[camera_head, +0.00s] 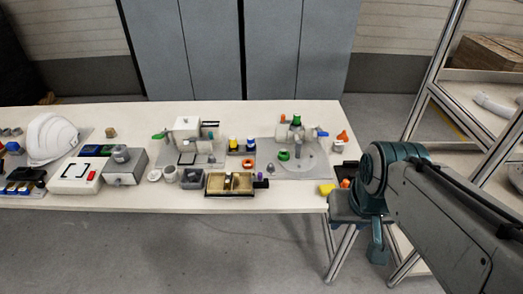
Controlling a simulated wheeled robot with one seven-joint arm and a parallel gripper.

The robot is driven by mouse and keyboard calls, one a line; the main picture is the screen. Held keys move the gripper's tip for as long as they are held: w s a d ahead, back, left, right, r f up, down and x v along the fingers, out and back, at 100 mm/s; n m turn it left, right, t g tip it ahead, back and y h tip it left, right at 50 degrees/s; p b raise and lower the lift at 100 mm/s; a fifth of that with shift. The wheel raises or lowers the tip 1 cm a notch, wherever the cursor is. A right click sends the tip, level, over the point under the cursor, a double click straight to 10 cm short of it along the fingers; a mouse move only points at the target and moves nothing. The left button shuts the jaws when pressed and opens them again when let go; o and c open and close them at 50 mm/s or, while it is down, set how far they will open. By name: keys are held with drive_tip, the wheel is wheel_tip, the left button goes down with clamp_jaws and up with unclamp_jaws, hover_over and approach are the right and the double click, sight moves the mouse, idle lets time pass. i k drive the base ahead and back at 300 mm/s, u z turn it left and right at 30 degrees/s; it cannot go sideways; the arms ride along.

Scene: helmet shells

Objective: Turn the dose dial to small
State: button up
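A grey box with a round dark grey knob (121,154) on its top stands on the left half of the table. It looks like the dose dial, but its markings and pointer are too small to read, so I cannot tell its setting. My arm reaches in from the right edge and bends beside the table's right end, well away from the knob. I cannot make out my gripper's fingers in this view. Nothing of my arm touches the grey box.
A brown-yellow divided tray (229,193), small cups and fixtures fill the middle and right. A metal shelf (430,85) stands at right.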

sight(270, 168)
drive_tip(key=i, duration=0.95)
drive_tip(key=z, duration=0.35)
